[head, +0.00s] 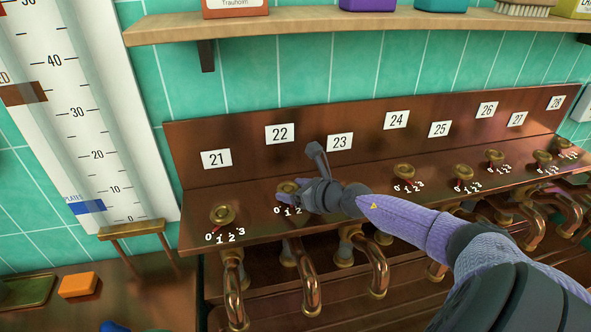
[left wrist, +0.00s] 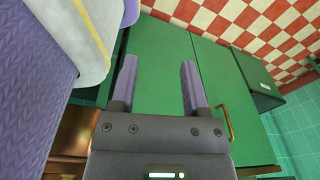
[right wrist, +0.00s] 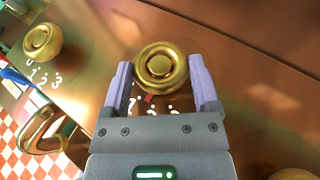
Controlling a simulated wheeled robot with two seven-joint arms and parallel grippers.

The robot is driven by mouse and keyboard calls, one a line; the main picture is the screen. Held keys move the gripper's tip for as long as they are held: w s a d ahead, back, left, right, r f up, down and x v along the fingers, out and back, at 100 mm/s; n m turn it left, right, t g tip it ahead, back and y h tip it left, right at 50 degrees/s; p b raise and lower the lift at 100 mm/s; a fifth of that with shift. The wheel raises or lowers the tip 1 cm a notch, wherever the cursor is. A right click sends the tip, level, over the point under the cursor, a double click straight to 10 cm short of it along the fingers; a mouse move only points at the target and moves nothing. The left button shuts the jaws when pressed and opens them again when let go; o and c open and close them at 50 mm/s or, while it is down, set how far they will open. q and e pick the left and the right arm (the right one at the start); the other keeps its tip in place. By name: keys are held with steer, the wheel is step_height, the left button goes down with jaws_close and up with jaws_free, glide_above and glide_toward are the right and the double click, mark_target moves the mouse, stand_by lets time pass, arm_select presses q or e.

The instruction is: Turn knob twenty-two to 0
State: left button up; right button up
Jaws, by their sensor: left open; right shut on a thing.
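Knob twenty-two (head: 287,187) is a round brass knob on the sloped wooden panel, below the white label 22 (head: 280,133). My right gripper (head: 289,193) is shut on it. In the right wrist view the knob (right wrist: 160,67) sits between the two purple fingers (right wrist: 160,85). A short red pointer (right wrist: 150,98) shows at its lower edge, on the side of the white digits. I cannot tell exactly which digit it points at. In the head view 0, 1 and 2 show beside the gripper, and 3 is hidden. My left gripper (left wrist: 154,88) is open and empty in its wrist view.
Knob 21 (head: 222,214) stands to the left, and knob 24 (head: 404,172) to the right. My arm hides knob 23. Copper pipes (head: 306,275) hang below the panel. A wooden shelf (head: 330,22) runs above. Green panels (left wrist: 160,50) face my left gripper.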

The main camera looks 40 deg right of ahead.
steer(key=r+m+h+p, duration=0.1)
steer(key=p, duration=0.2)
steer(key=shift+a+r+h, duration=0.1)
steer(key=shift+a+h, duration=0.05)
steer(key=shift+h, duration=0.15)
steer(key=m+h+p, duration=0.1)
steer(key=p, duration=0.1)
steer(key=m+h+p, duration=0.1)
steer(key=p, duration=0.1)
steer(key=m+h+p, duration=0.1)
steer(key=h+p, duration=0.1)
steer(key=shift+a+f+m+g+p, duration=0.3)
steer(key=shift+m+p, duration=0.1)
steer(key=shift+w+a+f+m+g+h+p, duration=0.15)
steer(key=shift+m+g+h+p, duration=0.3)
steer(key=shift+m+h, duration=0.35)
arm_select(q)
step_height(320, 180, up, 13)
steer(key=d, duration=0.1)
steer(key=shift+w, duration=0.2)
arm_select(e)
steer(key=shift+a+f+m+g+h, duration=0.15)
steer(key=shift+m+g+h, duration=0.5)
steer(key=shift+m+h, duration=0.85)
steer(key=shift+h, duration=0.1)
steer(key=o, duration=1.1)
arm_select(q)
steer(key=shift+r+p, duration=0.15)
steer(key=shift+p, duration=0.2)
